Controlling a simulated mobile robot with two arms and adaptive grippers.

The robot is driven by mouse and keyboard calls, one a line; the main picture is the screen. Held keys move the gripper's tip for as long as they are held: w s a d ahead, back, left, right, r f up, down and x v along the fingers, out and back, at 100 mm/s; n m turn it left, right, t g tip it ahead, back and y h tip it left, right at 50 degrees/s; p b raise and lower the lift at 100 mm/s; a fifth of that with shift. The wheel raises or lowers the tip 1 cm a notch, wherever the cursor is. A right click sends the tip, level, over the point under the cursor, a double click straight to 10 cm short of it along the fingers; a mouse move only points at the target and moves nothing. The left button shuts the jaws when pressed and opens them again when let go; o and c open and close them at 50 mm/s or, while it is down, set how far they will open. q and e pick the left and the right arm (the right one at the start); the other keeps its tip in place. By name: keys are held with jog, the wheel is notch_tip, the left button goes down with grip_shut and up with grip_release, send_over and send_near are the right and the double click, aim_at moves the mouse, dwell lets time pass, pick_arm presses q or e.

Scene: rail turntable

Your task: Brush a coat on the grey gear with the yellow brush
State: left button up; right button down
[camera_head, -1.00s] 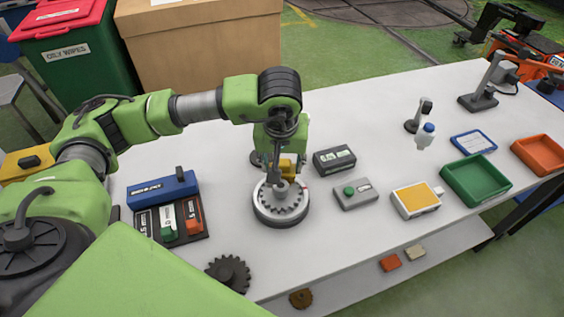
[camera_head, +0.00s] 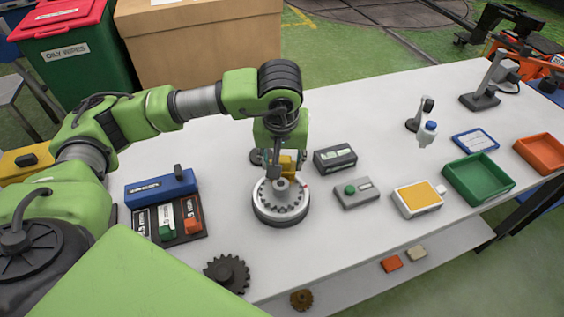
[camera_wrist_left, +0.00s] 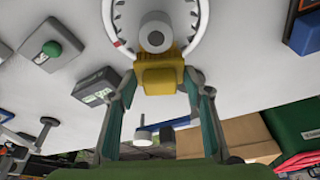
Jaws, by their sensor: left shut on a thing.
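The grey gear (camera_head: 281,206) lies flat on a round turntable (camera_head: 281,219) with a pale rim, near the middle of the table. Its toothed ring also shows at the top of the left wrist view. My left gripper (camera_head: 284,165) points down at the gear's far side, shut on the yellow brush (camera_head: 288,162). The brush's yellow block sits between the fingers in the left wrist view (camera_wrist_left: 160,76), close by the pale round hub (camera_wrist_left: 155,37). I cannot tell whether bristles touch the gear. My right gripper is in neither view.
A dark gear (camera_head: 227,272) lies at the table's front edge. A blue box (camera_head: 161,189) and a dark tray (camera_head: 170,218) are left of the turntable. A black box (camera_head: 335,160) and a grey box with a green button (camera_head: 357,193) stand close right. Green tray (camera_head: 478,179) is farther right.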

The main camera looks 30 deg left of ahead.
pick_arm(q)
jog(key=shift+s+d+b, duration=0.2)
jog(key=shift+s+b, duration=0.1)
jog(key=shift+s, duration=0.1)
dwell(0.3)
jog(key=shift+w, duration=0.1)
jog(key=shift+w+a+b, duration=0.2)
jog(key=shift+w+b, duration=0.1)
jog(key=shift+b, duration=0.15)
jog(key=shift+s+d+b, duration=0.2)
jog(key=shift+s+b, duration=0.1)
jog(key=shift+s, duration=0.1)
dwell(0.4)
jog(key=shift+w+a+b, duration=0.2)
jog(key=shift+w+b, duration=0.2)
jog(key=shift+b, duration=0.05)
jog(key=shift+r, duration=0.15)
dwell(0.4)
jog(key=shift+r+p, duration=1.7)
jog(key=shift+r, duration=1.7)
